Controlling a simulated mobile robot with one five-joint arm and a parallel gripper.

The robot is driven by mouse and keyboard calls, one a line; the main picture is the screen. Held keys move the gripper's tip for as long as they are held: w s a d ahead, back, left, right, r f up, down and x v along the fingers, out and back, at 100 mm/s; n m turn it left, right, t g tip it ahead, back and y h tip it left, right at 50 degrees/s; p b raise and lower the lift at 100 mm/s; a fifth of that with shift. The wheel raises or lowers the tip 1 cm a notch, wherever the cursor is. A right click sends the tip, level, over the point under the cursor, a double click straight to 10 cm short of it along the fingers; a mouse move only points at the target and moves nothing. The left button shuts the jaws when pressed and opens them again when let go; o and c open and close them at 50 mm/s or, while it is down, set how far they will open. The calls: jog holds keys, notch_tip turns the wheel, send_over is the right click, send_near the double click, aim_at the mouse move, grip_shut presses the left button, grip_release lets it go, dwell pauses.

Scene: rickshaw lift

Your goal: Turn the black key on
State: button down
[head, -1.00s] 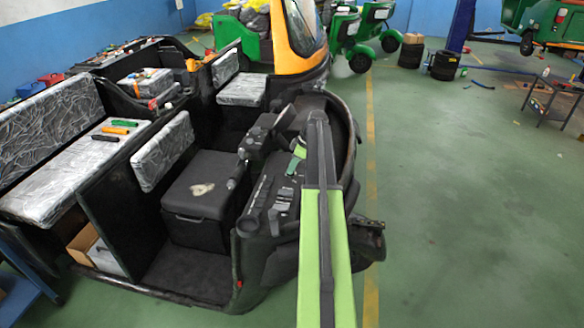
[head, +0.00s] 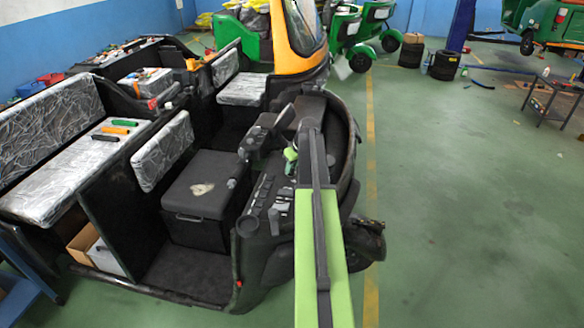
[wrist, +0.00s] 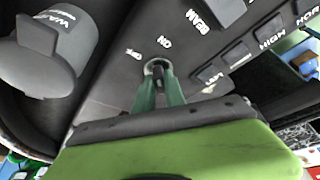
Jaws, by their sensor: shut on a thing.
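The black key (wrist: 157,72) sits in a round keyhole on the dark dashboard panel in the wrist view. White "ON" and what looks like "OFF" are marked on the panel just beyond it. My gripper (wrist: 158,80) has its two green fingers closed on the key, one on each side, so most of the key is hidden. In the head view my gripper (head: 291,154) is at the dashboard (head: 268,190), partly behind my green arm. The key cannot be made out there.
In the wrist view a grey knob (wrist: 45,55) stands left of the key, and a row of labelled switches (wrist: 238,52) lies to the right. In the head view a black box seat (head: 200,185) is left of the dashboard. Open green floor (head: 460,220) lies right.

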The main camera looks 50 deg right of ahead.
jog(key=shift+a+m+g+h, duration=0.15)
jog(key=shift+m+h, duration=0.25)
jog(key=shift+m, duration=0.7)
jog(key=shift+m+g+h, duration=0.25)
jog(key=shift+m+h, duration=0.15)
jog(key=shift+m, duration=0.7)
jog(key=c, duration=1.4)
grip_release()
jog(key=p+v, duration=1.6)
jog(key=v, duration=0.1)
jog(key=shift+a, duration=0.15)
jog(key=shift+s+r, duration=0.1)
jog(key=shift+s, duration=0.05)
